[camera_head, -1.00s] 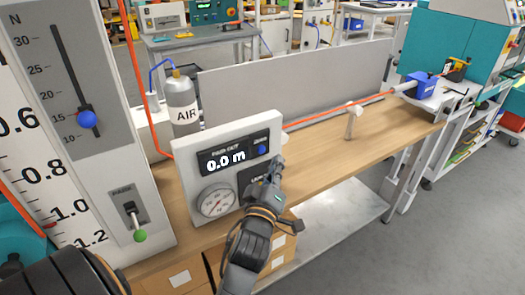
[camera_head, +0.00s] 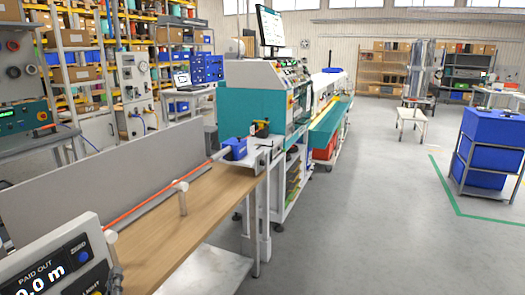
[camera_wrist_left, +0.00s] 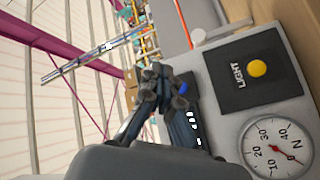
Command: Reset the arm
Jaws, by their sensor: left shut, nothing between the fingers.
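My left gripper (camera_head: 115,277) shows only in small part at the lower left of the head view, beside the right edge of the pay-out panel (camera_head: 82,226). In the left wrist view my left gripper (camera_wrist_left: 165,88) has its dark fingers together, with nothing between them. The fingers overlap the edge of the panel near its display, so I cannot tell whether they touch it. The wrist view also shows the panel's yellow LIGHT button (camera_wrist_left: 257,68) and a round gauge (camera_wrist_left: 278,150). My right gripper is not in view.
A wooden bench (camera_head: 165,235) carries an orange cable (camera_head: 150,206) toward a blue block (camera_head: 234,149) and a teal machine (camera_head: 250,100). A grey board (camera_head: 110,170) stands behind. Open floor (camera_head: 370,220) lies to the right, with blue bins (camera_head: 490,150) on a rack.

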